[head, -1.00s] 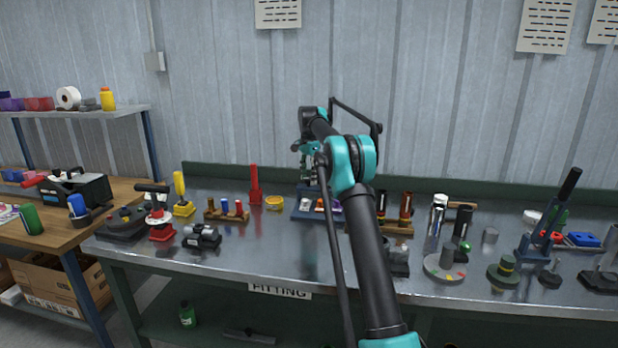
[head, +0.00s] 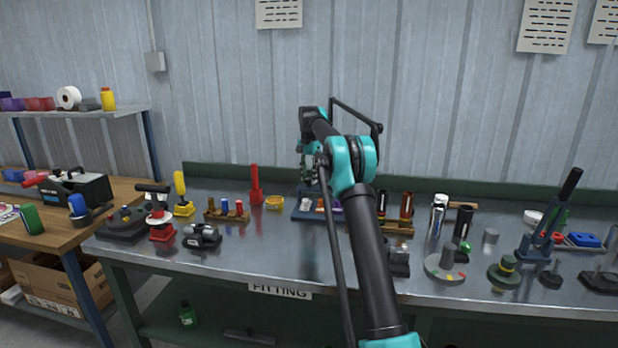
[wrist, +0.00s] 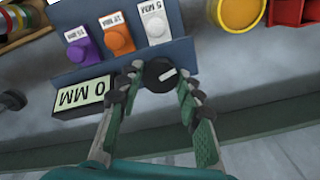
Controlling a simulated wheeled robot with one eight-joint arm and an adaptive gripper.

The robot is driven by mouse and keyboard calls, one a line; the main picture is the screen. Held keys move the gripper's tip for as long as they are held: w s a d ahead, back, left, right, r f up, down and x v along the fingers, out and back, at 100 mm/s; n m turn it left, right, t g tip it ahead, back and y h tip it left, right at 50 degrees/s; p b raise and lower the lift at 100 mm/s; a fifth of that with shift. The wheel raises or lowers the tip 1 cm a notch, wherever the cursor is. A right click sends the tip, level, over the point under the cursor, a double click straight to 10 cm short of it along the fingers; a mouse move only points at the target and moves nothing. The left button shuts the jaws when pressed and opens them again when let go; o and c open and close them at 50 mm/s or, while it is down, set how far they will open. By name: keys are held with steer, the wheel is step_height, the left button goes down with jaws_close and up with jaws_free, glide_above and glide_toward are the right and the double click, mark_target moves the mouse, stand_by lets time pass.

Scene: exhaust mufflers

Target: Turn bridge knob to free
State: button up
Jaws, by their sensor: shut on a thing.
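A black round knob (wrist: 158,76) with a white pointer line sits at the edge of a blue-grey panel (wrist: 125,60) in the wrist view. The pointer line is tilted, close to crosswise in the picture. My gripper (wrist: 161,84) has a finger on each side of the knob and is shut on it. It also shows small in the head view (head: 308,176), over the blue fixture (head: 303,212) on the bench. A display beside the knob (wrist: 83,97) reads "0 MM". No "free" mark is readable, and my fingers partly hide the knob's sides.
Purple (wrist: 83,50), orange (wrist: 118,38) and white (wrist: 155,22) labelled pieces stand on the panel. A yellow ring (wrist: 238,12) and a red part (wrist: 290,10) are nearby. The metal bench (head: 280,250) carries many tools, with some clear surface in front of the fixture.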

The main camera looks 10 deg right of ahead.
mark_target(309, 178)
steer(key=n, duration=1.1)
steer(key=shift+n, duration=1.7)
steer(key=o, duration=1.1)
steer(key=shift+o, duration=0.2)
steer(key=shift+r, duration=3.75)
steer(key=shift+s, duration=0.1)
